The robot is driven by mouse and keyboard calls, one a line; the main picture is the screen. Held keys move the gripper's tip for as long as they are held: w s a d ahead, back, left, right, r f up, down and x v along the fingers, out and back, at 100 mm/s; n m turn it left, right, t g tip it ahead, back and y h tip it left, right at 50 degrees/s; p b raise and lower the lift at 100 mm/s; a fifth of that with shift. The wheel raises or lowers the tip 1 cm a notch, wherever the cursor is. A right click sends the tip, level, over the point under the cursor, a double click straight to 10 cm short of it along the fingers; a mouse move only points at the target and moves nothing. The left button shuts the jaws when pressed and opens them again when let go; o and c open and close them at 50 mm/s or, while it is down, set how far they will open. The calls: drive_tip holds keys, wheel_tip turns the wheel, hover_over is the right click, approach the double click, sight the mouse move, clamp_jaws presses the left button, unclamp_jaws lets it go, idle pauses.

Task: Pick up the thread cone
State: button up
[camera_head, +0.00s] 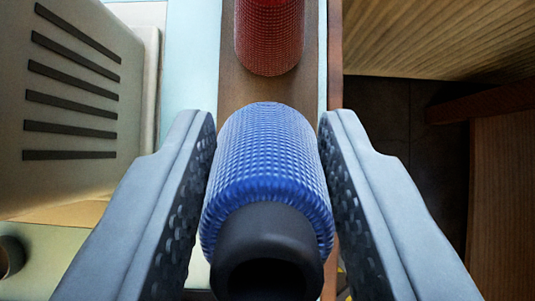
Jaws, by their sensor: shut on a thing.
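A blue thread cone (265,160) with a textured wound surface and a dark hollow core end stands in the lower middle of the view. The core end faces the camera. My gripper (268,135) has one finger on each side of the blue cone and is shut on it. Whether its far end touches the surface beyond is hidden by the cone itself. A red thread cone (270,40) of similar texture is further up the picture, apart from my gripper and cut off by the top edge.
A beige box with dark slots (72,85) is at the upper left. A brown strip (240,90) runs under the cones, beside a pale blue surface (190,75). On the right, past a brown edge (335,70), is a dark gap and wooden panels (440,35).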

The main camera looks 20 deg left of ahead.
wheel_tip(320, 180, up, 7)
drive_tip(key=s+d, duration=0.1)
drive_tip(key=s, duration=0.2)
drive_tip(key=s+d+g, duration=0.1)
drive_tip(key=s+d, duration=0.1)
drive_tip(key=s, duration=0.4)
drive_tip(key=s+d+r+g+h, duration=0.1)
drive_tip(key=s+d, duration=0.2)
drive_tip(key=s, duration=0.3)
drive_tip(key=s+d+r+g, duration=0.1)
drive_tip(key=s+d, duration=0.2)
drive_tip(key=s, duration=0.3)
drive_tip(key=shift+d, duration=0.2)
drive_tip(key=shift+s, duration=0.1)
drive_tip(key=shift+a, duration=0.1)
idle(0.3)
